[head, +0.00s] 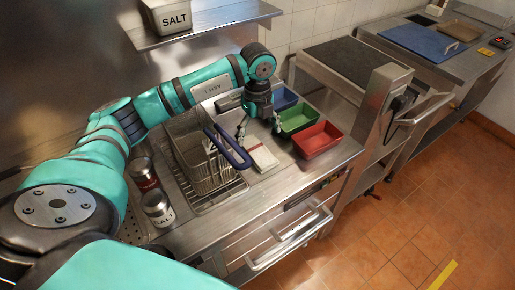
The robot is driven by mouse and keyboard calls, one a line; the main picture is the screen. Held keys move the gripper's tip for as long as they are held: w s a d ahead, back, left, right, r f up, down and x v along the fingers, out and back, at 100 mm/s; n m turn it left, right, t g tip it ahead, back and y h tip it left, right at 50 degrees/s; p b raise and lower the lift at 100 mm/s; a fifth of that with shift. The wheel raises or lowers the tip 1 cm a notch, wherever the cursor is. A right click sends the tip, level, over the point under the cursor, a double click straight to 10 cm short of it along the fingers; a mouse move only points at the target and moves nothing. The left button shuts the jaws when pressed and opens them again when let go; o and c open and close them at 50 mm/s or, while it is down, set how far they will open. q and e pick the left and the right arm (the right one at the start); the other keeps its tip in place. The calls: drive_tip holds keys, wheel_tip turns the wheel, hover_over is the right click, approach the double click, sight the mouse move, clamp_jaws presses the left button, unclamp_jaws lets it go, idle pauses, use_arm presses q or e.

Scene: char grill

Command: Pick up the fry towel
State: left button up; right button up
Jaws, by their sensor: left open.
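The fry towel (264,159) looks like a small folded white cloth with a reddish edge. It lies on the steel counter (312,176), right of the fry basket's blue handle (229,148) and left of the red tray. My left gripper (259,129) hangs above and just behind the towel, fingers pointing down and spread apart, with nothing visible between them. I cannot tell the exact height of the fingertips over the counter. My right gripper is not in view.
A wire fry basket (189,172) stands left of the towel. Red (317,140), green (299,118) and blue (284,98) trays line the right side. Two shakers (158,209) stand at the front left.

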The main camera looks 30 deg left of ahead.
sight(258, 148)
use_arm(q)
wheel_tip(258, 148, down, 2)
drive_tip(key=shift+w, duration=0.1)
drive_tip(key=shift+f+p, duration=0.5)
wheel_tip(258, 148, down, 4)
drive_tip(key=shift+r+p, duration=0.15)
drive_tip(key=shift+p, duration=0.6)
drive_tip(key=shift+w+a+f, duration=0.1)
drive_tip(key=shift+f, duration=0.35)
drive_tip(key=c, duration=1.3)
drive_tip(key=shift+r, duration=0.1)
